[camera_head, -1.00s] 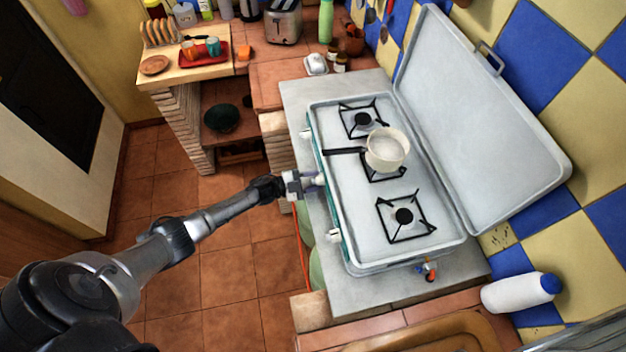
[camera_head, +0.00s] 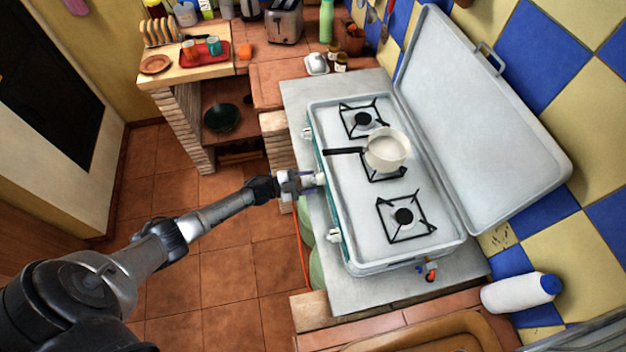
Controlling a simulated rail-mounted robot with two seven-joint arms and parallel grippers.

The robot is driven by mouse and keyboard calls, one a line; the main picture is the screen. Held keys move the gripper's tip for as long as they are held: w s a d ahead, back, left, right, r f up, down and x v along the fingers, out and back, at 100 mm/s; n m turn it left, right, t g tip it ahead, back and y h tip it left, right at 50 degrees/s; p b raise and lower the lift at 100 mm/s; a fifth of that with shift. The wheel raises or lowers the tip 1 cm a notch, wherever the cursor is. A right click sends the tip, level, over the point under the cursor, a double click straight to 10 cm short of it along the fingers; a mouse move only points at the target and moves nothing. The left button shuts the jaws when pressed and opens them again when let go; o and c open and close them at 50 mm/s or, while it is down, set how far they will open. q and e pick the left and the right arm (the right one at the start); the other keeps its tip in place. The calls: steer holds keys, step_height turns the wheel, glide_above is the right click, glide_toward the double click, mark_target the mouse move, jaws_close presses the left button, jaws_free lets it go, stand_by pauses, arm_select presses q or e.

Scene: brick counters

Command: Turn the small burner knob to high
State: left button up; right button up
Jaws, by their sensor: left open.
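A white camping stove (camera_head: 350,225) with three burners stands on the grey slab, its lid raised. White knobs sit along its left side: a far knob (camera_head: 307,132), a middle knob (camera_head: 320,179) and a near knob (camera_head: 334,236). My left gripper (camera_head: 314,180) is at the middle knob, its fingers open and small in view. I cannot tell whether they touch it. A cream saucepan (camera_head: 388,150) sits on the middle burner, its black handle pointing left toward the gripper side. My right gripper is not in view.
The raised lid (camera_head: 480,130) stands on the right. A white bottle with a blue cap (camera_head: 518,293) lies at the lower right. Green gas bottles (camera_head: 315,268) and an orange hose (camera_head: 302,262) are below the slab. The tiled floor at left is clear.

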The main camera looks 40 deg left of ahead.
arm_select(q)
steer(key=v, duration=1.2)
steer(key=shift+b, duration=0.35)
